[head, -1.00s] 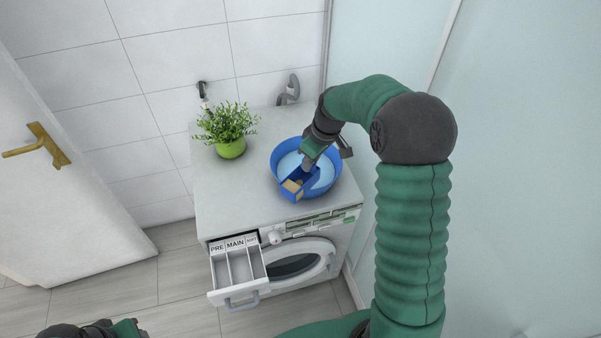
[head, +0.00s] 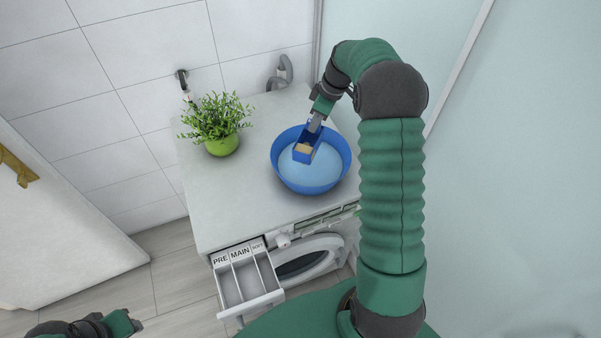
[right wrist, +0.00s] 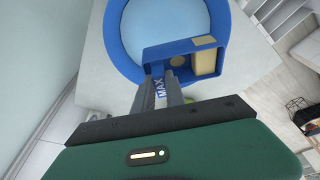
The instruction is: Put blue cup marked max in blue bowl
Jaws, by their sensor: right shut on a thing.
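The blue bowl (head: 320,182) stands on top of the washing machine, with a pale blue inside; its rim also shows in the right wrist view (right wrist: 118,50). The blue cup marked MAX (head: 303,157) is a small open box with tan material in it. In the head view it appears over the back part of the bowl. In the right wrist view the cup (right wrist: 162,88) shows its MAX lettering between my fingers. Whether the cup touches the bowl is unclear. My left gripper (head: 130,322) is at the bottom left, its jaws unclear.
The washing machine top (head: 235,205) has free room left of the bowl. A plant in a green pot (head: 222,146) stands at the back left. The detergent drawer (head: 245,283) is pulled out at the front. A white door (head: 60,230) is at the left and a glass panel at the right.

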